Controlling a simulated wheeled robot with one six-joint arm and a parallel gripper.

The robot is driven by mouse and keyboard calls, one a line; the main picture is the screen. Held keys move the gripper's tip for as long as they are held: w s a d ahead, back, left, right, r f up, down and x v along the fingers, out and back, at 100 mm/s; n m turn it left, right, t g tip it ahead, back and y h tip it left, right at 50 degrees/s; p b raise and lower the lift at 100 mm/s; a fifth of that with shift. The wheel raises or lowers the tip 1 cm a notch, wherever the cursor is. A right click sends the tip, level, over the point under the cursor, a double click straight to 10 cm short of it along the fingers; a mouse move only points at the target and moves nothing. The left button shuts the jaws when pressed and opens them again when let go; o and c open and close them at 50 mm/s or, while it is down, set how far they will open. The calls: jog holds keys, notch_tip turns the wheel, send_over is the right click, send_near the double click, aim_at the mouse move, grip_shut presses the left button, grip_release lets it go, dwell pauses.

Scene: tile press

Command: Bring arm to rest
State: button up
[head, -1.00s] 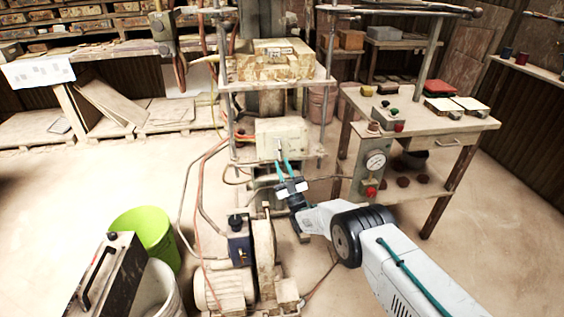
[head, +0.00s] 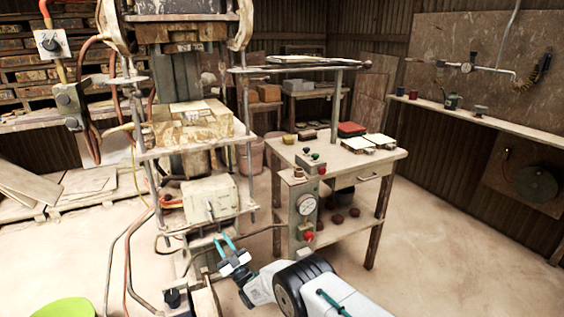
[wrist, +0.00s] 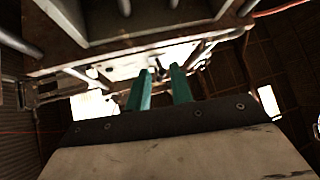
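My gripper (head: 226,246) is in the lower middle of the head view, in front of the tile press (head: 185,140) and just below its lower plate. Its two teal fingers stand apart with nothing between them. In the wrist view the gripper (wrist: 158,72) points up at the underside of a metal frame, with a clear gap between the fingers. My arm reaches in from the bottom right of the head view. I cannot tell from the views whether the fingers touch the press.
A wooden table (head: 340,157) with a gauge box (head: 304,208) stands right of the press. Hoses hang at the press's left. A green bucket (head: 62,309) is at the bottom left. The floor at the right is clear. A wall shelf (head: 480,120) runs along the right.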

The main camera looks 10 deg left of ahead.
jog(key=w+d+f+m+g+h, duration=0.1)
jog(key=w+f+m+g+h, duration=0.15)
jog(key=f+h, duration=0.3)
jog(key=w+d+f+m+g+h, duration=0.1)
jog(key=w+f+g+h, duration=0.15)
jog(key=f+h, duration=0.35)
jog(key=s+d+r+m+g+h, duration=0.2)
jog(key=d+r+g+h, duration=0.1)
jog(key=d+r, duration=0.5)
jog(key=s+d+r+m+g+h, duration=0.2)
jog(key=d+r+g+h, duration=0.3)
jog(key=d, duration=0.6)
jog(key=s+d+r+m+g+h, duration=0.2)
jog(key=s+d+r+m+g, duration=0.1)
jog(key=s+d+r, duration=1.6)
jog(key=s+d+r+m, duration=0.1)
jog(key=s+d+r, duration=0.4)
jog(key=s, duration=0.4)
jog(key=s+d+r+m, duration=0.1)
jog(key=s+d+r, duration=0.4)
jog(key=s, duration=0.4)
jog(key=s+d+r+m+t, duration=0.1)
jog(key=s+d+r+m, duration=0.1)
jog(key=s+d+r, duration=0.3)
jog(key=s+r, duration=0.1)
jog(key=s, duration=0.3)
jog(key=shift+s+y, duration=0.35)
jog(key=shift+r, duration=0.1)
